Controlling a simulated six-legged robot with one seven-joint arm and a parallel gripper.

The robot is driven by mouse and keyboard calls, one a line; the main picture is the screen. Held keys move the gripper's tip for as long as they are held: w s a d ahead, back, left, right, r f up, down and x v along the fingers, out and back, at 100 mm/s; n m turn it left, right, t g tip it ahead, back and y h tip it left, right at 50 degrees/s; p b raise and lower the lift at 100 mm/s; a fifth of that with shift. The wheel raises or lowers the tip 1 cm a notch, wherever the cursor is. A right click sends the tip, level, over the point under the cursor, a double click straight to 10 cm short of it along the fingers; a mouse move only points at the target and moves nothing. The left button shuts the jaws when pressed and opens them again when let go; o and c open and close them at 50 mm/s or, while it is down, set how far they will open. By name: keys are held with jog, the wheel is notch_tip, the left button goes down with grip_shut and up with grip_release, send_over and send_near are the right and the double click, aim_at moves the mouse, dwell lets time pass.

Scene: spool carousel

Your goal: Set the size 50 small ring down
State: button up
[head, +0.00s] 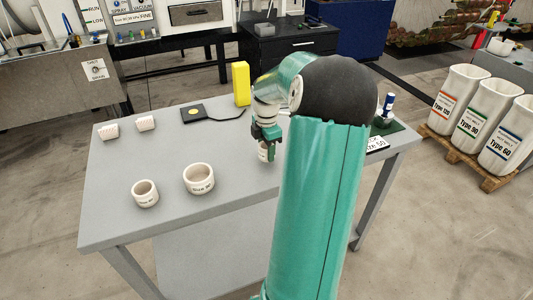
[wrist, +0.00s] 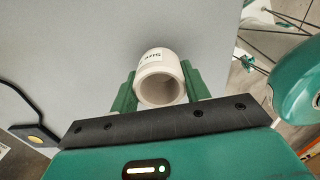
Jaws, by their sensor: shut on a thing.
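My gripper (head: 267,144) is over the right part of the grey table and is shut on a small white ring (head: 264,155). In the wrist view the ring (wrist: 158,62) sits between the two green fingers, its open end facing the camera. Its label starts with "Size", upside down; the number cannot be read clearly. In the head view the gripper hides part of the ring. I cannot tell whether it touches the tabletop. A card (head: 377,144) ending in "50" lies at the table's right side, partly behind my arm.
On the grey table (head: 235,215) stand a smaller ring (head: 145,193) and a wider ring (head: 199,178). Two white rings (head: 108,132) (head: 145,123) lie at the back left. A black pad (head: 195,114), yellow block (head: 241,84) and blue-topped bottle (head: 387,108) stand farther back.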

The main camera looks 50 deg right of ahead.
jog(key=s+a+r, duration=0.9)
jog(key=a+r, duration=0.1)
jog(key=shift+a+r, duration=0.3)
jog(key=shift+a, duration=0.1)
